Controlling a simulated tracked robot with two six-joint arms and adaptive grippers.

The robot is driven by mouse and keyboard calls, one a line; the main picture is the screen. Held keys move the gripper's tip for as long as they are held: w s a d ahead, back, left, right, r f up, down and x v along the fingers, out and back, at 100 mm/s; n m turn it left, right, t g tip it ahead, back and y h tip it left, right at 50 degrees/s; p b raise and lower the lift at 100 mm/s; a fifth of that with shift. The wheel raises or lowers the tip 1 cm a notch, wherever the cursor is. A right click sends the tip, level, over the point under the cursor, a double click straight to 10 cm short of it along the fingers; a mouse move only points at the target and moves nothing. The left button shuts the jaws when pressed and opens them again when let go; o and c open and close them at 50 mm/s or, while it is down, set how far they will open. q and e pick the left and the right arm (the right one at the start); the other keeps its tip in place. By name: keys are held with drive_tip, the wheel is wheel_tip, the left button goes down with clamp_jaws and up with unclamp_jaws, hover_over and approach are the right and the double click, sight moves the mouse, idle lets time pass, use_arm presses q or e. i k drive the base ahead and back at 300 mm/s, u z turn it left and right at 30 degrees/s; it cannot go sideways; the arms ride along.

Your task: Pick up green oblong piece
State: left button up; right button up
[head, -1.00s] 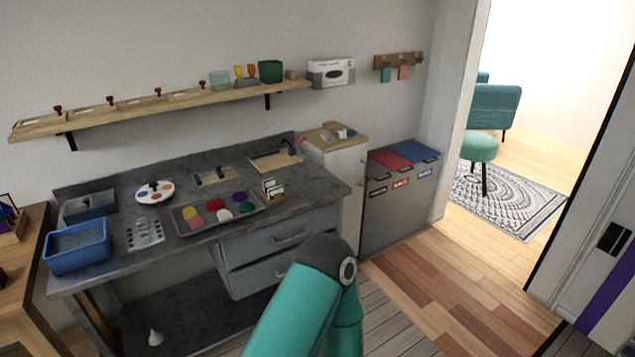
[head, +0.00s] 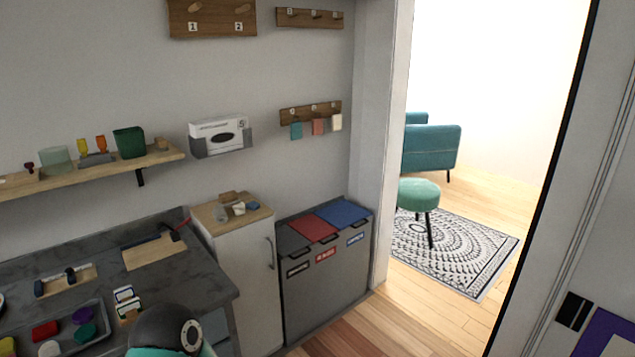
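A grey tray (head: 103,318) stands on the dark workbench at the lower left of the head view. In it lie several coloured pieces: a red one (head: 45,330), a purple one (head: 82,315), a teal-green one (head: 85,332), a white one (head: 49,349) and, cut by the frame edge, a yellow one (head: 7,346). The teal-green piece looks rounded; I cannot tell if it is oblong. A teal and dark arm link of mine shows at the bottom, right of the tray. Neither gripper is in view.
Cards in a holder (head: 127,303) stand by the tray. A white cabinet (head: 240,270) and a grey bin unit (head: 325,265) with red and blue lids stand right of the workbench (head: 190,275). A shelf (head: 90,171) hangs above.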

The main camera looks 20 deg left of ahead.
sight(123, 308)
drive_tip(key=u, duration=0.6)
drive_tip(key=i, duration=1.25)
drive_tip(key=u, duration=0.8)
drive_tip(key=k, duration=0.85)
drive_tip(key=u, duration=0.2)
drive_tip(key=i, duration=0.9)
drive_tip(key=z, duration=0.15)
